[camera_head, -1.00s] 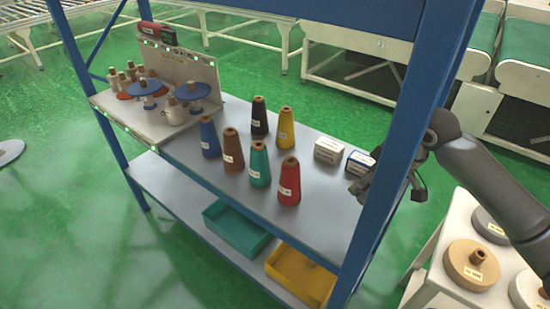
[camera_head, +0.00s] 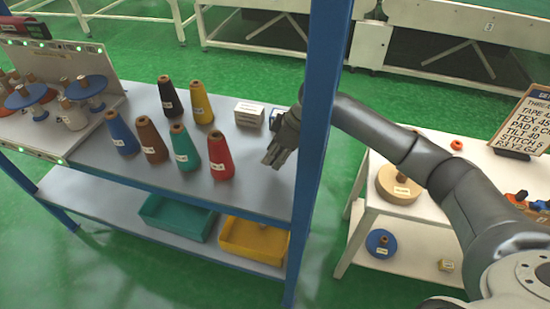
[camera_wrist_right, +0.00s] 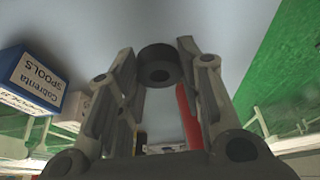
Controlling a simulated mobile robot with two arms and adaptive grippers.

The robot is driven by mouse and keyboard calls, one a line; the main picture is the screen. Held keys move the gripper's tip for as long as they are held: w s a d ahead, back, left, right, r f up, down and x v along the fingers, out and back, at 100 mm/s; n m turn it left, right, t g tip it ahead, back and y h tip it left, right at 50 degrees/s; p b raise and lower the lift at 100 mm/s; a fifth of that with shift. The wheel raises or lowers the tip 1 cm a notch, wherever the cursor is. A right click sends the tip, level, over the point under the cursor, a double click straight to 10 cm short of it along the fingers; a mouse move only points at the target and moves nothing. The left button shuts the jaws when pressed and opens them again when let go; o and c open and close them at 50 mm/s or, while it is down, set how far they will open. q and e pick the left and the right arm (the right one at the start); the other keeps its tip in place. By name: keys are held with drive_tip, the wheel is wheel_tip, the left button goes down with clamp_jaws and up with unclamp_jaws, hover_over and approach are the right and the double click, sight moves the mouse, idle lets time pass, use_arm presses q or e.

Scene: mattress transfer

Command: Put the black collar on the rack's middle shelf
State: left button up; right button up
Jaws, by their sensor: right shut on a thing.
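The black collar (camera_wrist_right: 160,66) is a short dark ring between the fingertips of my right gripper (camera_wrist_right: 163,68) in the right wrist view. The gripper is shut on it. In the head view my right gripper (camera_head: 277,158) reaches behind the rack's blue post, over the right end of the grey middle shelf (camera_head: 250,193). There I cannot make out the collar against the dark fingers. I cannot tell whether the collar touches the shelf. My left gripper is not in view.
Several cones, with the red one (camera_head: 220,160) closest, stand left of the gripper. A white box (camera_head: 249,114) and a blue spools box (camera_wrist_right: 32,80) are nearby. The blue post (camera_head: 318,130) is close to my forearm. Teal (camera_head: 175,220) and yellow bins (camera_head: 252,240) sit below.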

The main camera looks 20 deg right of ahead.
wheel_tip(320, 180, down, 2)
drive_tip(key=shift+f, duration=0.35)
drive_tip(key=shift+f, duration=0.25)
drive_tip(key=shift+f, duration=0.35)
drive_tip(key=o, duration=1)
drive_tip(key=shift+r, duration=0.3)
drive_tip(key=b+v, duration=0.1)
drive_tip(key=v, duration=1.1)
drive_tip(key=shift+r, duration=0.35)
